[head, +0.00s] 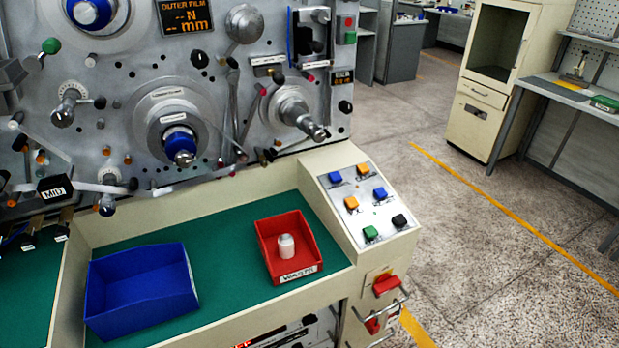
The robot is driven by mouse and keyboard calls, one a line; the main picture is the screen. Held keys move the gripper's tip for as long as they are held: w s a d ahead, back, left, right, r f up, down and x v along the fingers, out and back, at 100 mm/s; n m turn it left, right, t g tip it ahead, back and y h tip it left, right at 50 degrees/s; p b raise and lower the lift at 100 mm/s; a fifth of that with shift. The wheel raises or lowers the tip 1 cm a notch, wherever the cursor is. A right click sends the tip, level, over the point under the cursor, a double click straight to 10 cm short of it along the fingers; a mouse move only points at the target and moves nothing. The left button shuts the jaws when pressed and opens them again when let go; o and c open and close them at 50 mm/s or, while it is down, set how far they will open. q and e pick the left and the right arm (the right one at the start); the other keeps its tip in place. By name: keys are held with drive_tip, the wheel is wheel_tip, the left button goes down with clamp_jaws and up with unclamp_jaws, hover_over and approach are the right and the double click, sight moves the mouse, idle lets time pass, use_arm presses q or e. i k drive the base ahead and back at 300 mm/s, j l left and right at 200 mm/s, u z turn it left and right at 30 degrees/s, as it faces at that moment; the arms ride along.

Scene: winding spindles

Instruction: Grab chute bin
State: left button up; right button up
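A blue open bin (142,290) sits on the green surface of the machine's tray, at the lower left of the head view. It looks empty and carries no label that I can see. A red open bin (289,247) stands to its right on the same green surface (215,265). Its front label reads WASTE, and a small white cylinder (286,246) stands inside it. No bin in view is marked as a chute bin. Neither of my grippers shows in the head view.
The winding machine's panel (120,140), with protruding spindles and knobs, rises behind the tray. A sloped button panel (366,203) is right of the red bin. Open floor (480,250) lies to the right, before a cream cabinet (505,80).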

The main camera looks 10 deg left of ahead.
sight(130, 291)
drive_tip(key=u, duration=1.45)
